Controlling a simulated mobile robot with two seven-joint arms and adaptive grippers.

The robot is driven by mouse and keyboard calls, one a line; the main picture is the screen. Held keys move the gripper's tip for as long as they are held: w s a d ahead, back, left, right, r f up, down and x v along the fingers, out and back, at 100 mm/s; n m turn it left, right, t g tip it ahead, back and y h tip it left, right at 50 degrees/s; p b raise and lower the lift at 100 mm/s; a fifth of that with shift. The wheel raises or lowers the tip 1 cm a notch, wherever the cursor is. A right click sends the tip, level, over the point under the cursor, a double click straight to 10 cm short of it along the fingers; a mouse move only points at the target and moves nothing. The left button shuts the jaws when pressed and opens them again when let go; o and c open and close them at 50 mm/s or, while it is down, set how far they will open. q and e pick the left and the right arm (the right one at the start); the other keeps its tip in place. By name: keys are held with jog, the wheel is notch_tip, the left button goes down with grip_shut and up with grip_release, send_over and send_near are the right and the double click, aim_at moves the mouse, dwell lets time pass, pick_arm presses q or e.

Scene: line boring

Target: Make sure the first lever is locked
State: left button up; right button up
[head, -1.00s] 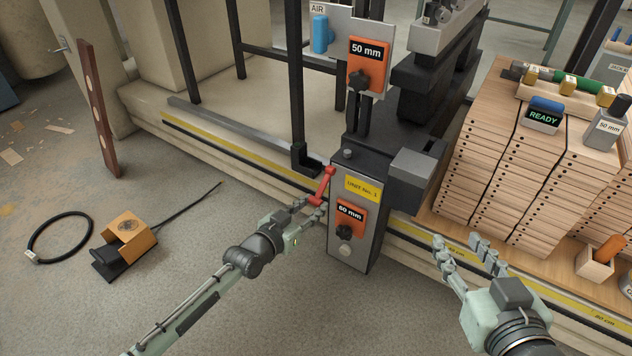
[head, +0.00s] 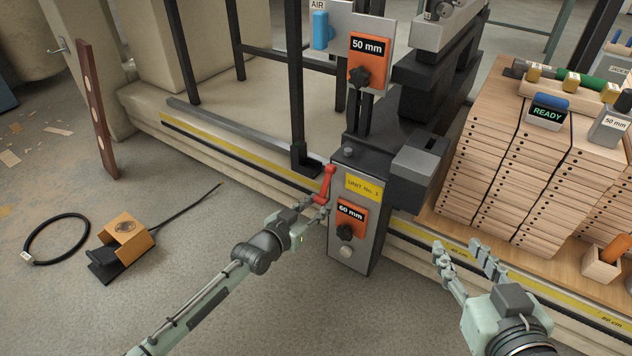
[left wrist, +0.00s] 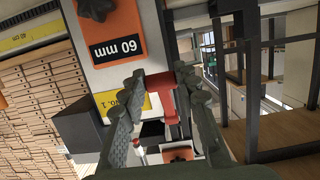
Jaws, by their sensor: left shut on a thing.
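A red lever (head: 327,183) sits on the left side of the grey machine unit (head: 355,235) with the yellow "UNIT No. 1" label. It stands steeply, leaning slightly right at its upper end. My left gripper (head: 318,211) is shut on the lever near its lower end. In the left wrist view the red lever (left wrist: 160,82) shows between the two fingers, which partly hide it. Whether it is latched cannot be told. My right gripper (head: 467,256) is open and empty, right of the unit, its fingers apart.
Orange plates marked 60 mm (head: 351,217) and 50 mm (head: 367,62) carry black knobs. Stacked wooden boards (head: 490,165) stand on the right. A foot pedal (head: 122,240) and a black ring (head: 57,240) lie on the floor at left. Floor in front is clear.

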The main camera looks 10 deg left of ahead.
pick_arm(q)
jog(key=shift+w+d+f, duration=0.15)
jog(key=shift+w+f, duration=0.2)
jog(key=shift+f, duration=0.1)
jog(key=shift+w, duration=0.1)
jog(key=o, duration=0.8)
jog(key=shift+b, duration=0.3)
jog(key=shift+o, duration=1.1)
jog(key=shift+w, duration=0.1)
jog(key=shift+r, duration=0.15)
jog(key=p+v, duration=0.3)
jog(key=v, duration=0.1)
